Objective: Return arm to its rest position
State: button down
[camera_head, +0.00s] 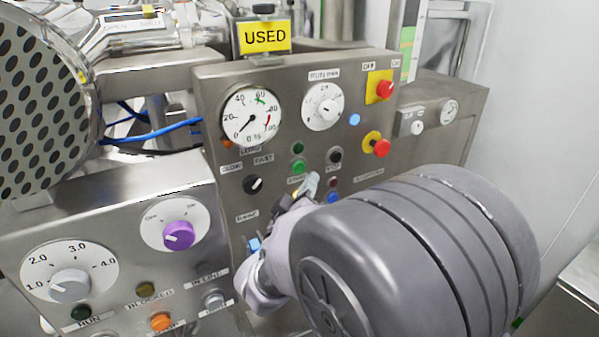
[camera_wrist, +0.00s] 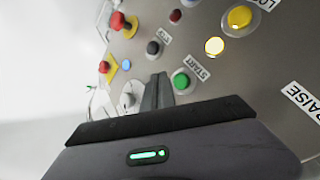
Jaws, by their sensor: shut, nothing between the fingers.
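My arm reaches in from the right in the head view, and its large grey joint hides part of the central control panel (camera_head: 225,90). My gripper (camera_head: 308,186) is in front of that panel, near its row of push buttons. In the wrist view my gripper (camera_wrist: 157,88) shows its fingers together with nothing between them. The fingers point toward the panel face, close to the green START button (camera_wrist: 181,82). I cannot tell whether the fingertips touch the panel.
The panel carries a dial gauge (camera_head: 251,115), a white knob (camera_head: 323,107) and red knobs on yellow plates (camera_head: 381,88). A lower panel with a purple knob (camera_head: 178,235) stands at left, below a perforated metal drum (camera_head: 40,110). A yellow USED sign (camera_head: 265,37) stands on top.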

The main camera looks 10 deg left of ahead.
jog(key=shift+s+d+f, duration=0.15)
jog(key=shift+s+d, duration=0.1)
jog(key=shift+s, duration=0.1)
jog(key=shift+d, duration=0.1)
